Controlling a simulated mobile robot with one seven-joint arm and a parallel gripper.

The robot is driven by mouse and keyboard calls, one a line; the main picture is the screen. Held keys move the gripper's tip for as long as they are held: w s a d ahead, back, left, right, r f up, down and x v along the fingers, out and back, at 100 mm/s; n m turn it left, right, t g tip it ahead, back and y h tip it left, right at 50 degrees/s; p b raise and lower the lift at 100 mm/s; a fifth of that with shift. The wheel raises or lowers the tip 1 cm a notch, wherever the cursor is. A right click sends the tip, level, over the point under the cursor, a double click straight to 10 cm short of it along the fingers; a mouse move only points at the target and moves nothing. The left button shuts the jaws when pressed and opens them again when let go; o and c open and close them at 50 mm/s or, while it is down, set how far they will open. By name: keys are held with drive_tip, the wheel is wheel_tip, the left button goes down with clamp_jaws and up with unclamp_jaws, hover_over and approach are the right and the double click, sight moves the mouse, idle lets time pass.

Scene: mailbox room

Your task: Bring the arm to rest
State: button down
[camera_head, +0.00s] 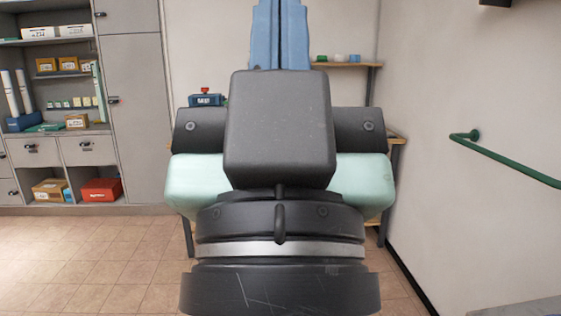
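My arm fills the middle of the head view, seen from close up. A dark block, a pale green part and a black round section with a silver ring belong to it. A blue upright part rises behind the dark block to the top edge; I cannot tell for sure what it is. My gripper is not visible, so its fingers and anything in them cannot be seen.
A grey shelf unit (45,135) with boxes stands at the left, beside a tall grey cabinet (137,120). A wooden bench (398,150) behind my arm is mostly hidden. A blue box (207,100) shows there. A green handrail (505,160) runs along the right wall. Tiled floor (90,265) is clear at left.

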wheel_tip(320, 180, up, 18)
drive_tip(key=p, duration=1.6)
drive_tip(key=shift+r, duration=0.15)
